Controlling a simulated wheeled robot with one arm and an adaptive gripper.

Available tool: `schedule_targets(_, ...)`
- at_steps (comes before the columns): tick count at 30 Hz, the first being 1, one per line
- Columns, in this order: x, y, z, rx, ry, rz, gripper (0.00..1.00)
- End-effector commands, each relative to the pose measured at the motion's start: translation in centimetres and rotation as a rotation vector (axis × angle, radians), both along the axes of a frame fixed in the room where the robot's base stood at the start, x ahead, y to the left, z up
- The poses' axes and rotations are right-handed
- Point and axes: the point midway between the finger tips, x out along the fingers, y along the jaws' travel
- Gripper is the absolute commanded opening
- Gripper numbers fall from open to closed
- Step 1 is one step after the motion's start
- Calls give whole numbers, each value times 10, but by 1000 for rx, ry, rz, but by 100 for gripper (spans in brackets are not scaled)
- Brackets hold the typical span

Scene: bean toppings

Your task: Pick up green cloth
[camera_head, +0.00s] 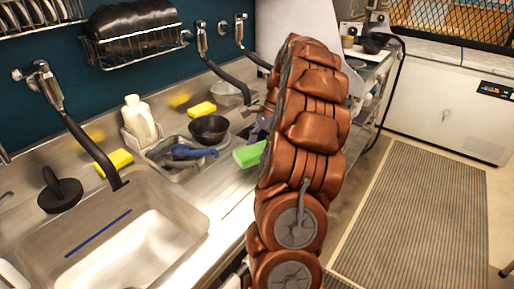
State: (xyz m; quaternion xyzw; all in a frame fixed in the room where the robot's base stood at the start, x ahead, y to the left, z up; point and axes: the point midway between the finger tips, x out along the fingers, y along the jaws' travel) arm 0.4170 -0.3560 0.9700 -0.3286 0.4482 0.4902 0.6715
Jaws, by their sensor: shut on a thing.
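The green cloth (249,154) looks like a bright green, flat block. It is at the front edge of the steel counter, just left of my copper-coloured arm, which covers its right end. My gripper (258,130) shows only as a small grey part at the arm's left side, mostly hidden by the arm. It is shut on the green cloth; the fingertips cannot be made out. Whether the cloth touches the counter cannot be told.
A sink (180,207) with a black tap is at the lower left. Left of the cloth are a grey tray (160,155) with a blue item, a black bowl (209,129), yellow sponges (202,109) and a white bottle (139,117). Open floor with a ribbed mat (418,215) lies right.

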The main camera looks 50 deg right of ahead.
Motion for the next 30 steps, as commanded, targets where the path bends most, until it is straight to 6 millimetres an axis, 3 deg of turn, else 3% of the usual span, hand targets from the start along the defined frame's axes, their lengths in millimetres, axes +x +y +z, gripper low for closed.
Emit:
schedule_targets(21, -89, 54, 8, 0, 1, 0, 32)
schedule_targets(30, -113, 68, 12, 0, 0, 0, 32)
